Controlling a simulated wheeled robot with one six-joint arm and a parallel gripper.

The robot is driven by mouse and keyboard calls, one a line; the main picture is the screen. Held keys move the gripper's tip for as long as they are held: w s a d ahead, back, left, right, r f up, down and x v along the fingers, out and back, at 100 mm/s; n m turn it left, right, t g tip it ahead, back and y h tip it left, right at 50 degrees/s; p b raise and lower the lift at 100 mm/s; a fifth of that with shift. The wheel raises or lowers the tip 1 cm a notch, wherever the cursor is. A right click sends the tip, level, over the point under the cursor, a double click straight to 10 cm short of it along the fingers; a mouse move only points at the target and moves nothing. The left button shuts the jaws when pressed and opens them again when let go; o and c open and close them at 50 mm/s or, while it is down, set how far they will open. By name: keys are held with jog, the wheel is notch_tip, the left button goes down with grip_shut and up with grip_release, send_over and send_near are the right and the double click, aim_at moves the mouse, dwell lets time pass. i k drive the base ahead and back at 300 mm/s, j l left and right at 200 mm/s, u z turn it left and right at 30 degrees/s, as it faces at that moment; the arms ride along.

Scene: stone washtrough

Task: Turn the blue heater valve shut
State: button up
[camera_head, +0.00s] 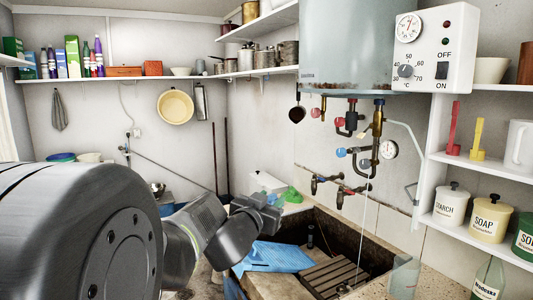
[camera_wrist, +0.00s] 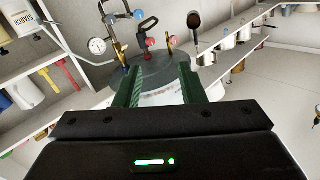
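Under the grey heater tank (camera_head: 345,45) hang pipes with red and blue knobs. A blue knob (camera_head: 341,152) sits on the lower pipe, left of a round gauge, and a smaller blue piece shows above it; I cannot tell which is the heater valve. In the wrist view, tilted and upside down, a blue knob (camera_wrist: 138,14) shows beyond the fingertips, near a red knob (camera_wrist: 150,42). My gripper (camera_wrist: 160,72) is open, its two green fingers apart with nothing held, seen against the tank's underside. In the head view my gripper is mostly hidden behind my wrist, lower left of the valves.
The round gauge (camera_head: 388,149) and a pale hose lie right of the valves. Two wall taps (camera_head: 345,193) sit below, above the stone trough (camera_head: 378,258) with a wooden rack (camera_head: 335,277) and blue cloth (camera_head: 275,257). A shelf with canisters (camera_head: 490,218) stands at right.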

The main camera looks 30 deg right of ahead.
aim_at(341, 152)
jog(key=i+l+z, duration=0.1)
jog(key=i+z, duration=0.3)
jog(key=i, duration=0.15)
jog(key=i+z, duration=0.35)
jog(key=i, duration=0.2)
jog(key=i+j+z, duration=0.4)
jog(key=i, duration=0.15)
jog(key=i+l+z, duration=0.1)
jog(key=i, duration=0.25)
